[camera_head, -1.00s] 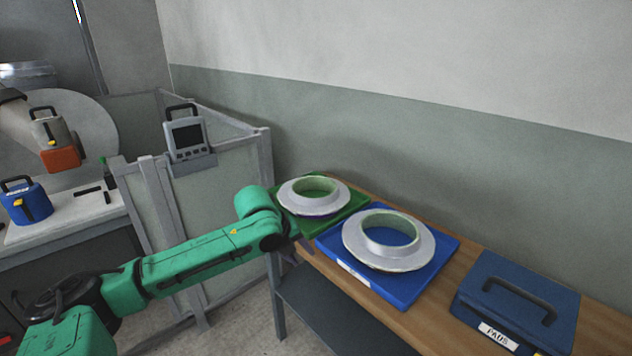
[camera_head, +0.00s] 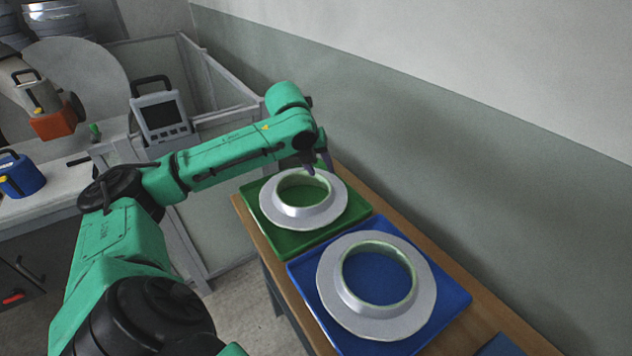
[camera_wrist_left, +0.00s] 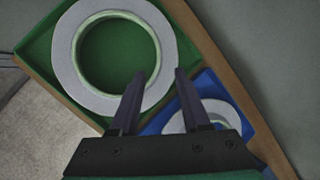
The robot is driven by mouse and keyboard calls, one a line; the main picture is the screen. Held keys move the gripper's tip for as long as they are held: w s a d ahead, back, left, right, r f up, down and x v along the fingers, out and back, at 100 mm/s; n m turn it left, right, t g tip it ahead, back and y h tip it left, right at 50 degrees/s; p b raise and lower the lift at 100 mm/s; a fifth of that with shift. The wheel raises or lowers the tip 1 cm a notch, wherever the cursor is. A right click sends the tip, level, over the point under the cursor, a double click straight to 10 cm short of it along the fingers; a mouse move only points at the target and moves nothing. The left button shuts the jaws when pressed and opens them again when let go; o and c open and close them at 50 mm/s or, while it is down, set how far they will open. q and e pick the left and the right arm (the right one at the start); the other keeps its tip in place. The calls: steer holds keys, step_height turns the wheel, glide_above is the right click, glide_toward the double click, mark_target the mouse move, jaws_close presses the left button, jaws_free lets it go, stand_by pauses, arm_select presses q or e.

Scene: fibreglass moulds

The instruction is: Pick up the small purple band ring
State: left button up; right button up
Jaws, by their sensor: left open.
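A pale grey flanged ring (camera_head: 270,205) lies flat on a green tray (camera_head: 262,238). It also shows in the left wrist view (camera_wrist_left: 63,62). A second grey ring (camera_head: 340,305) lies on a blue tray (camera_head: 455,298) nearer to me. No purple band shows clearly on either ring now. My left gripper (camera_head: 318,168) is open and empty above the far rim of the ring on the green tray. In the left wrist view its fingertips (camera_wrist_left: 160,74) overlap that ring's rim, apparently without holding it. My right gripper is out of view.
The trays stand on a narrow wooden bench (camera_head: 503,325) along the wall. A framed panel enclosure with a grey handheld device (camera_head: 160,115) stands left of the bench. A blue case edge (camera_head: 503,346) shows at the bottom right.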

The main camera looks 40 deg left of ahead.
mark_target(330, 189)
arm_select(q)
steer(key=p+x, duration=0.2)
steer(key=x, duration=0.9)
steer(key=shift+a+f+p, duration=0.1)
steer(key=shift+f+p, duration=0.2)
steer(key=shift+p, duration=0.05)
steer(key=shift+f, duration=0.2)
steer(key=c, duration=0.7)
jaws_close()
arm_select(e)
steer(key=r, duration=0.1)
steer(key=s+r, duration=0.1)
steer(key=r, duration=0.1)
arm_select(q)
steer(key=shift+s+f, duration=0.1)
